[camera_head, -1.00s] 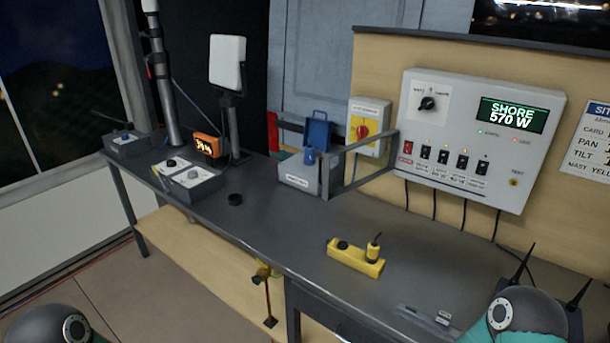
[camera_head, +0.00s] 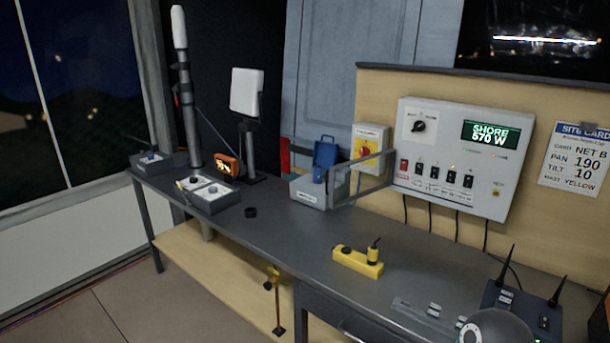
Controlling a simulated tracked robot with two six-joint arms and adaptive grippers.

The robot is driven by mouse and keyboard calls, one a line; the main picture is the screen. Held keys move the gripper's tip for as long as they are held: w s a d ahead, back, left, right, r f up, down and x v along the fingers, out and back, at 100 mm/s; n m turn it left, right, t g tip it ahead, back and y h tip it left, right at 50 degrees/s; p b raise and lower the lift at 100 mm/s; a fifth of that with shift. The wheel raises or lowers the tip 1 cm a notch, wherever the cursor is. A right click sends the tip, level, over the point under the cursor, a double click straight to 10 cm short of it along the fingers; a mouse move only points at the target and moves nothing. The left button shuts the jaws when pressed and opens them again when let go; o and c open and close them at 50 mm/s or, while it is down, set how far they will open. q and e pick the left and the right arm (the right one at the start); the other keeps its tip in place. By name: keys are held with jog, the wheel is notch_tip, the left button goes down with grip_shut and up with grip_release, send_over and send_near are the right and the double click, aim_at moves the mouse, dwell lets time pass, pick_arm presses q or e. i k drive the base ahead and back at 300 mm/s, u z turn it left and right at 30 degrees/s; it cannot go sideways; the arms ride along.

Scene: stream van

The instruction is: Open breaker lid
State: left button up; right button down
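The grey breaker panel (camera_head: 449,203) hangs on the wooden backboard at the right, with a green display reading SHORE 570 W. A row of several small switches (camera_head: 436,173) runs along its lower part, uncovered. A grey rectangular frame (camera_head: 362,187), which looks like the breaker lid, sticks out from the panel's left edge toward the left and front. It appears swung open; whether it holds a clear pane I cannot tell. Neither gripper is in view. Only a rounded grey part of my arm shows at the bottom right edge.
A dark bench (camera_head: 290,235) runs below the panel. On it stand a yellow socket block (camera_head: 357,261), a grey box with a raised blue cover (camera_head: 307,190), grey control boxes (camera_head: 212,198) and a router (camera_head: 520,312) with antennas. A red-yellow rotary switch (camera_head: 366,150) is left of the panel.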

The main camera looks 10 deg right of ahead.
aim_at(330, 193)
jog(key=u, duration=0.15)
jog(key=i, duration=1)
jog(key=z, duration=0.1)
